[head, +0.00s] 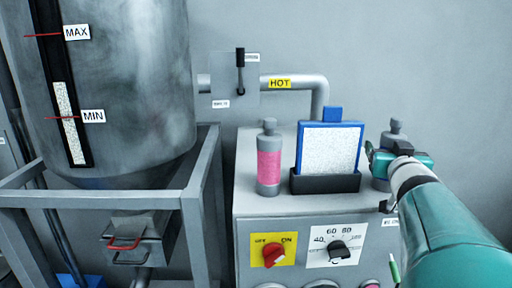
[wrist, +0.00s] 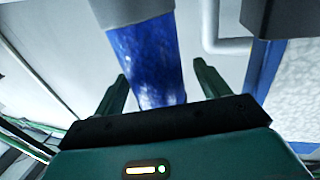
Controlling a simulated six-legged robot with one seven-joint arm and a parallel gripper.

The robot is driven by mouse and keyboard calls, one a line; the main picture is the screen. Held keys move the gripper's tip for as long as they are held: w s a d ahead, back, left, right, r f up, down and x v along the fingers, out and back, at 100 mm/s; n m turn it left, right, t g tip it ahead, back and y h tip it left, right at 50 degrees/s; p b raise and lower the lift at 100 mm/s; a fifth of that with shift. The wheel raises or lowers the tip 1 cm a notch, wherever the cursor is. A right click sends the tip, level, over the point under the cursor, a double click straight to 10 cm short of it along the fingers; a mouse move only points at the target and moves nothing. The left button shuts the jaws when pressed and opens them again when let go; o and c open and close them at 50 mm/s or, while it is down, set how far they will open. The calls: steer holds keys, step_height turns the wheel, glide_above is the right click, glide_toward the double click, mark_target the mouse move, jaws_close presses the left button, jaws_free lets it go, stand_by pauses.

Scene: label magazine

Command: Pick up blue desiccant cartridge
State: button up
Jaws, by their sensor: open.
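The blue desiccant cartridge (wrist: 145,55) stands between the two green fingers of my gripper (wrist: 161,72) in the wrist view, with a grey end piece above its blue body. The fingers are open on either side of it, with a visible gap on the right. I cannot tell whether the left finger touches it.
A pink cartridge (head: 269,165) stands at the left of the machine top. A blue-framed panel with white granules (head: 329,150) sits in a black holder (head: 325,183) close to the left of my gripper. A HOT-labelled pipe (head: 300,82) runs behind. A large hopper (head: 130,80) stands left.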

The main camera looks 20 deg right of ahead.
steer(key=shift+s+a+r, duration=0.15)
steer(key=shift+s, duration=0.15)
steer(key=shift+c, duration=0.4)
steer(key=shift+s, duration=0.15)
steer(key=c, duration=0.4)
steer(key=shift+w, duration=0.2)
steer(key=c, duration=0.7)
steer(key=shift+s, duration=0.15)
steer(key=shift+c, duration=0.4)
steer(key=shift+w+r, duration=0.1)
steer(key=shift+w, duration=0.1)
